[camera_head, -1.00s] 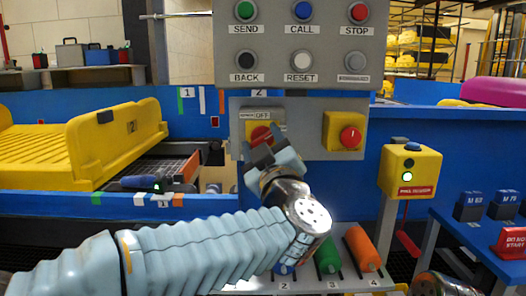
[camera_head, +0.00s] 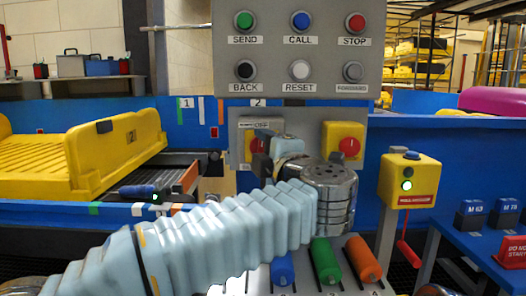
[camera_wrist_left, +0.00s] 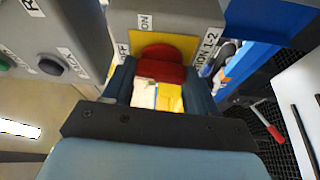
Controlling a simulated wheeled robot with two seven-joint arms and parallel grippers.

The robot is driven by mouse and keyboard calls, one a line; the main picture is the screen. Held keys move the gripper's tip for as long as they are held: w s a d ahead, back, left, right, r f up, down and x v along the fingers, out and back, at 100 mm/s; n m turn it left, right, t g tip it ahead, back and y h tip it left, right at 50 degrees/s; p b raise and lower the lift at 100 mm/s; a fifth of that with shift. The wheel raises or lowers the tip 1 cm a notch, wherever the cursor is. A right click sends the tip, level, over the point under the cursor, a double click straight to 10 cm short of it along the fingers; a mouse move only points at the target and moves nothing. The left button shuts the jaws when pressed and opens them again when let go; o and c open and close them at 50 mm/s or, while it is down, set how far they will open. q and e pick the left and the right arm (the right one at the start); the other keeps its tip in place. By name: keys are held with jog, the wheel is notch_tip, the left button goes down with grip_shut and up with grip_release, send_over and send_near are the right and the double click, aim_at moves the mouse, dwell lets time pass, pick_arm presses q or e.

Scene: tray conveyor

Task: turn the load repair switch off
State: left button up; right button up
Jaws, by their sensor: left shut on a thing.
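The right red switch (camera_head: 348,147) stands free. I cannot read a "load repair" label. My right gripper is not in view.
The grey button box (camera_head: 297,75) with several buttons hangs just above. A yellow box with a green light (camera_head: 408,182) stands right. A yellow tray (camera_head: 90,155) is left. Green (camera_head: 325,260) and orange (camera_head: 362,258) handles lie below my forearm.

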pick_arm(q)
jog(key=shift+f+n, duration=0.1)
jog(key=shift+n, duration=0.4)
jog(key=shift+g, duration=0.3)
jog(key=o, duration=1.1)
jog(key=shift+c, duration=0.2)
jog(key=b+v, duration=0.1)
jog(key=v, duration=1.2)
jog(key=shift+s, duration=0.4)
jog(key=shift+d, duration=0.1)
